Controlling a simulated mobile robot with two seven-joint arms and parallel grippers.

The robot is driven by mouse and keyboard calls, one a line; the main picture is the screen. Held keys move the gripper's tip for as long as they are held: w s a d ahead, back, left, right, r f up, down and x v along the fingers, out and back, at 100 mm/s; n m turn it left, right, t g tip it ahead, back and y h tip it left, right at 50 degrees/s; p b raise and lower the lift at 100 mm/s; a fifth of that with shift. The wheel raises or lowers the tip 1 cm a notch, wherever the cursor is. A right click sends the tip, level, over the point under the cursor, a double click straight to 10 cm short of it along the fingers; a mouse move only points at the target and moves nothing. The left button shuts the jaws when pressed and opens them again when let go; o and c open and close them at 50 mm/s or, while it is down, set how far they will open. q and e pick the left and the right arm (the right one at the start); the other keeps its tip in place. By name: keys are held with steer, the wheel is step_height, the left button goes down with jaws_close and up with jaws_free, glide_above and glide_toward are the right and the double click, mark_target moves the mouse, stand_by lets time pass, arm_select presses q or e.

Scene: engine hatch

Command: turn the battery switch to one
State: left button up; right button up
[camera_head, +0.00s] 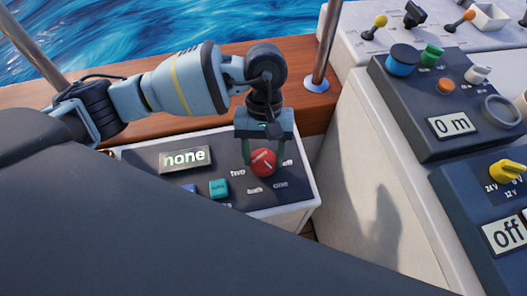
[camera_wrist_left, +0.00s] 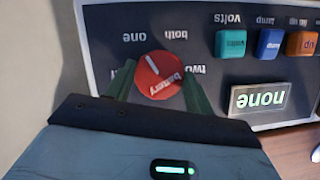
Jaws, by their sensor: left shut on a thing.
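The red round battery switch (camera_head: 263,163) sits on the dark panel face of a white box (camera_head: 306,192). The labels two, off, both and one are printed around it. My left gripper (camera_head: 264,158) reaches down from above, its green fingers on either side of the knob and shut on it. In the left wrist view, upside down, the knob (camera_wrist_left: 160,75) shows between the fingers (camera_wrist_left: 160,92). Its white mark appears to point towards the "one" label (camera_wrist_left: 133,38); the exact angle is hard to tell. The display (camera_wrist_left: 261,98) reads none. My right gripper is not in view.
A teal volts button (camera_head: 219,188) and a blue button (camera_head: 190,188) are on the same panel. At the right stand a console reading 0 m (camera_head: 452,125) and one reading off (camera_head: 508,234) with a yellow knob (camera_head: 507,170). A metal post (camera_head: 328,45) rises behind.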

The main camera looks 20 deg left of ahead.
arm_select(q)
steer(key=o, duration=0.9)
steer(key=shift+o, duration=0.4)
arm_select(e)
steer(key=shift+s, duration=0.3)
arm_select(q)
steer(key=shift+r, duration=0.1)
steer(key=v, duration=0.7)
steer(key=shift+w+r, duration=0.2)
steer(key=shift+r, duration=0.1)
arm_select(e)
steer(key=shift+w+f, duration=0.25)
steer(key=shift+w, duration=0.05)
arm_select(q)
steer(key=shift+a, duration=0.1)
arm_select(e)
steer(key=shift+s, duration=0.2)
